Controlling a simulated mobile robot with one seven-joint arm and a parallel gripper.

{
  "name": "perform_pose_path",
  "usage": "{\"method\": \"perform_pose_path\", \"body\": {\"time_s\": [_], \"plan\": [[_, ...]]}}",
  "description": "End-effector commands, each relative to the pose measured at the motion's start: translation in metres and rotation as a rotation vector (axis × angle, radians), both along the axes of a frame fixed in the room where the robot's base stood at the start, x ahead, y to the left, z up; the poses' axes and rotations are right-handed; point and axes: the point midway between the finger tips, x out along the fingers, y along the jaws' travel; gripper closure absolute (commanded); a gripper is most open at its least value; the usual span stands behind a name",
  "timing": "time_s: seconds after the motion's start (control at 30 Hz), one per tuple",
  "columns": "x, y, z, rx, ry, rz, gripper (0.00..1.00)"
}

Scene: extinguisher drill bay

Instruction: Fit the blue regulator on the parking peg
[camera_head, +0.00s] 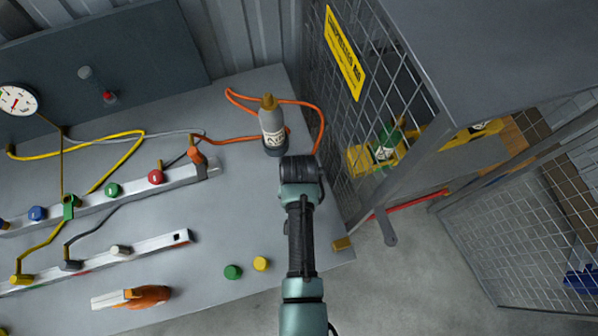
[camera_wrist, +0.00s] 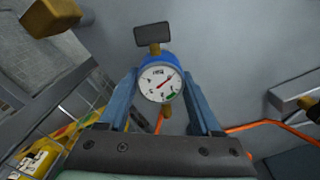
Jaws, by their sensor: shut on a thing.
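The blue regulator (camera_wrist: 153,62) is between my fingers in the wrist view, with its white dial facing the camera. A dark grey block shows just above it and a brass stub shows below the dial. My gripper (camera_wrist: 161,84) is shut on the regulator, one finger at each side. In the head view my arm reaches up the picture beside the right part of the bench, and its end hides the regulator. I cannot pick out the parking peg with certainty in either view.
A grey bottle (camera_head: 272,128) with a brass top stands just beyond my arm's end, by an orange hose (camera_head: 318,120). A mesh cage (camera_head: 350,110) stands close on the right. Rails with coloured knobs (camera_head: 112,190) lie left. Green and yellow caps (camera_head: 261,263) lie near the front edge.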

Motion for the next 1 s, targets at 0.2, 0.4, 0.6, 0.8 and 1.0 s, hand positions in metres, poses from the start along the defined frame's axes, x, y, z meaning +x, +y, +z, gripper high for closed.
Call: {"method": "perform_pose_path", "body": {"time_s": [0.2,0.4,0.6,0.8,1.0], "plan": [[0.001,0.0,0.001,-0.001,-0.002,0.0,0.31],[0.001,0.0,0.001,0.0,-0.001,0.0,0.0],[0.0,0.0,0.0,0.0,0.001,0.0,0.0],[0.0,0.001,0.013,0.001,-0.002,0.001,0.0],[0.001,0.001,0.05,0.0,-0.005,0.002,0.0]]}}
